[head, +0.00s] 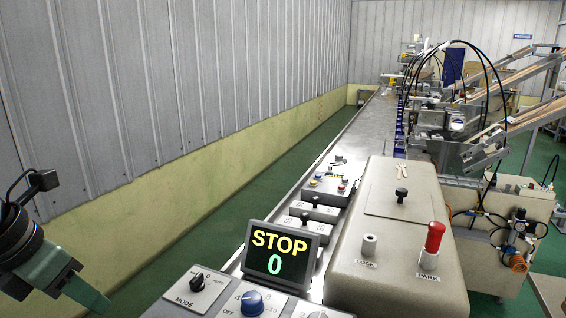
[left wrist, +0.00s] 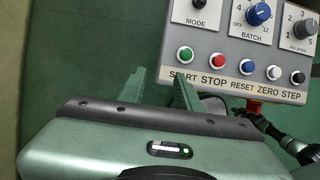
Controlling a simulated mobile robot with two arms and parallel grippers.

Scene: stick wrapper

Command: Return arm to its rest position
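My left gripper (head: 92,298) hangs at the lower left of the head view, over the green floor and left of the control panel. In the left wrist view its two green fingers (left wrist: 160,82) stand apart with nothing between them. They are just below and left of the panel's button row, clear of the buttons as far as I can tell.
The control panel (left wrist: 239,56) has knobs and several coloured buttons. A display (head: 279,256) reads STOP and 0. A beige housing (head: 385,238) with a red-topped PARK lever (head: 433,240) stands right of it. Green floor (head: 196,235) lies free along the left wall.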

